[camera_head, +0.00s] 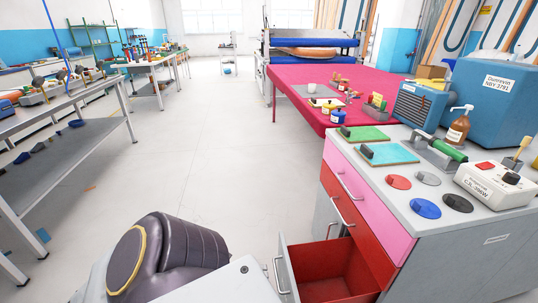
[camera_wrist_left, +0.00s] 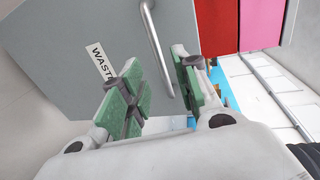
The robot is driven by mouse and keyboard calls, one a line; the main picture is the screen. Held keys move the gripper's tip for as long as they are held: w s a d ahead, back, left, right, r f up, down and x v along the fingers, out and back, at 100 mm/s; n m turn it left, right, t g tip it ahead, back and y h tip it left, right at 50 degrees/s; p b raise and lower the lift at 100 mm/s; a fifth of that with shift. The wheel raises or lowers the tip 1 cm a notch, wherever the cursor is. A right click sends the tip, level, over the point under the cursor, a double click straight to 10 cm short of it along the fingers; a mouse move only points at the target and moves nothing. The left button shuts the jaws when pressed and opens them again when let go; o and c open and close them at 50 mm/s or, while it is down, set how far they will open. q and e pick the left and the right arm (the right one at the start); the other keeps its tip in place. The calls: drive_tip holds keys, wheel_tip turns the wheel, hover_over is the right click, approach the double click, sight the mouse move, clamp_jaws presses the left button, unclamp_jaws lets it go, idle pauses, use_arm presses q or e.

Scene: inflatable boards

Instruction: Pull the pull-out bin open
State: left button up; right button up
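The pull-out bin stands out from the lower cabinet in the head view, its red inside (camera_head: 330,268) showing behind a grey front panel (camera_head: 288,268) with a metal handle. In the left wrist view the grey front (camera_wrist_left: 85,35) bears a label reading "WASTE", and its bar handle (camera_wrist_left: 155,45) slants down toward my fingers. My left gripper (camera_wrist_left: 157,78) is open, its green-padded fingers apart on either side of the handle's lower end; I cannot tell whether they touch it. In the head view its fingers are hidden. My right gripper is out of view.
The cabinet has a pink drawer (camera_head: 366,197) and a red drawer (camera_head: 352,222) above the bin. Its grey top (camera_head: 480,222) holds coloured discs and a control box (camera_head: 495,185). A pink table (camera_head: 300,86) stands behind. Open floor (camera_head: 210,140) lies to the left.

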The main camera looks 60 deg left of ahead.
use_arm(q)
drive_tip(key=shift+v, duration=2.7)
